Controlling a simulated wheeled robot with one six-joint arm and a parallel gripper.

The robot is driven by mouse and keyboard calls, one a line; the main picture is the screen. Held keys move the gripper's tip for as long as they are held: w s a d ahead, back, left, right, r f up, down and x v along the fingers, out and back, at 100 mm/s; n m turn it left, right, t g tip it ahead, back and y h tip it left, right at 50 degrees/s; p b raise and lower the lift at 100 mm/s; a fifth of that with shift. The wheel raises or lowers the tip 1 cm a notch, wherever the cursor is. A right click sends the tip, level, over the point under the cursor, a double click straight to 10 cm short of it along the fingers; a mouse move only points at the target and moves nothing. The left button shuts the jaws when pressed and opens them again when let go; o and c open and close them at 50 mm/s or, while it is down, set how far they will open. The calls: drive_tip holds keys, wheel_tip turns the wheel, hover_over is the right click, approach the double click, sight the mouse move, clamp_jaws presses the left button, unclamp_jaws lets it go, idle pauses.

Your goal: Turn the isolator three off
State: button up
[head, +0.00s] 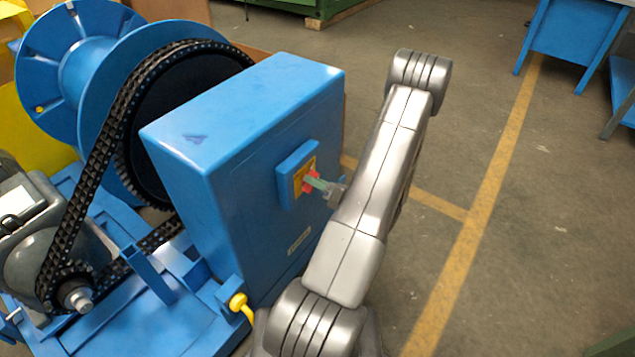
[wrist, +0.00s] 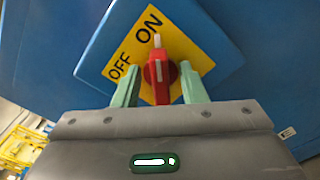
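The isolator is a red rotary handle (wrist: 160,75) on a yellow plate (wrist: 118,68) marked ON and OFF. It sits on the side of the blue cabinet (head: 262,140). In the wrist view the handle's white mark points up toward ON, with OFF to the left. My gripper (wrist: 160,72) has its two pale green fingers on either side of the handle, with a gap visible on each side. In the head view the fingers reach the red handle (head: 312,180) from the right and partly cover it. No number shows on the isolator.
A black chain (head: 92,170) runs from a large sprocket beside the cabinet to a small one by the grey motor (head: 35,230). A blue drum (head: 80,60) stands behind. A yellow-knobbed lever (head: 238,302) is low by the cabinet.

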clamp_jaws()
drive_tip(key=n+b, duration=0.5)
drive_tip(key=n, duration=0.1)
drive_tip(key=n+b, duration=0.6)
drive_tip(key=s+n+b, duration=0.1)
drive_tip(key=n+b, duration=0.4)
drive_tip(key=n, duration=0.1)
drive_tip(key=shift+a, duration=0.35)
drive_tip(key=shift+b, duration=0.3)
idle(0.3)
